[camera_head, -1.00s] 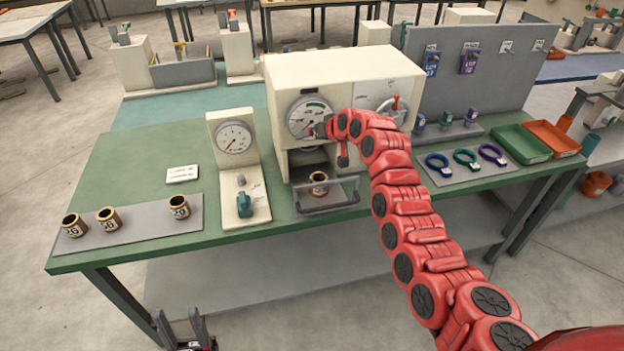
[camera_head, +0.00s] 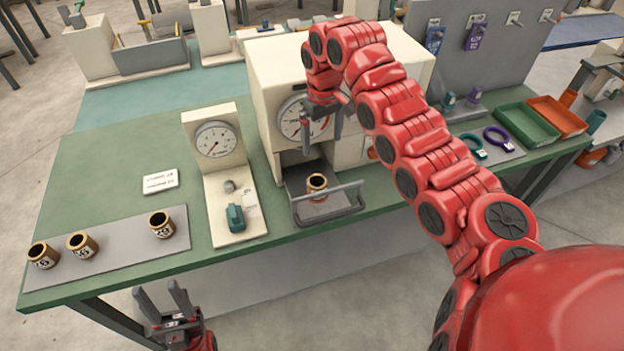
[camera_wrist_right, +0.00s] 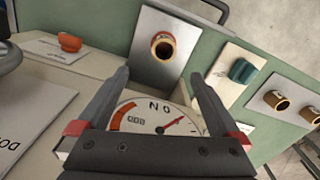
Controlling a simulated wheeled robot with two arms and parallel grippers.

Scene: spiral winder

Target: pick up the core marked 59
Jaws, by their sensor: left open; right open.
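A brass-coloured core (camera_head: 317,187) stands in the pulled-out tray (camera_head: 331,211) of the white machine; its label is too small to read. In the right wrist view this core (camera_wrist_right: 163,45) lies beyond the fingertips, on a grey plate. Three more cores stand on the grey mat (camera_head: 122,254): a left one (camera_head: 43,256), a middle one (camera_head: 82,246) and a right one (camera_head: 162,225). I cannot read 59 surely on any. My right gripper (camera_head: 318,138) is open and empty, above and behind the tray core. My left gripper (camera_head: 161,291) is open and empty, before the table's front edge.
The white machine (camera_head: 270,72) with its dial stands close behind my right gripper. A gauge stand (camera_head: 213,143) is left of the tray. The tray's handle (camera_head: 330,207) rises at its front. Green (camera_head: 522,124) and orange (camera_head: 557,115) bins are at right.

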